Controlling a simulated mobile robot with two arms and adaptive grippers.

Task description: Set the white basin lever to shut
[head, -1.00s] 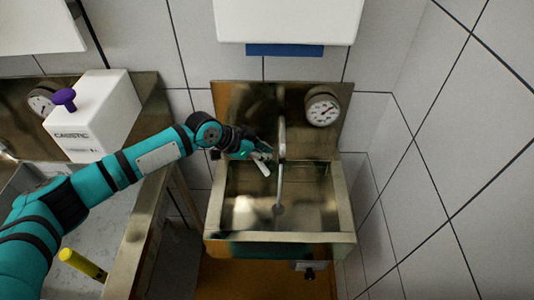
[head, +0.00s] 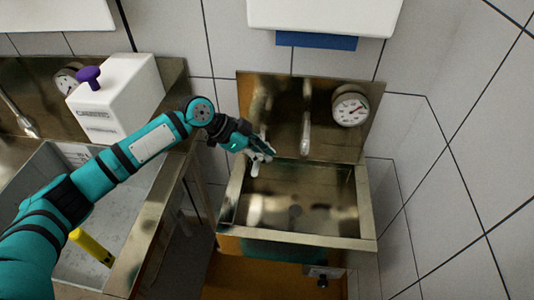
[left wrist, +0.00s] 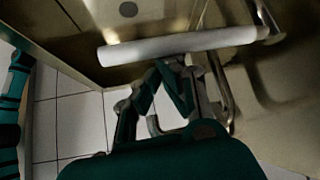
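The white basin lever (left wrist: 180,46) is a pale rod crossing the left wrist view, with its right end by the metal pipework. In the head view the lever (head: 264,146) shows small and partly hidden, left of the spout (head: 306,135), at the back left of the metal basin (head: 367,205). My left gripper (head: 256,148) is right at the lever. In the left wrist view its fingertips (left wrist: 164,66) come together just below the rod, not around it. They look in contact or nearly so. My right gripper is not in view.
A round gauge (head: 350,109) is on the backplate right of the spout. A white box with a purple knob (head: 88,75) and a trough with a yellow-handled tool (head: 91,248) are at left. A white unit (head: 325,15) hangs above the basin.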

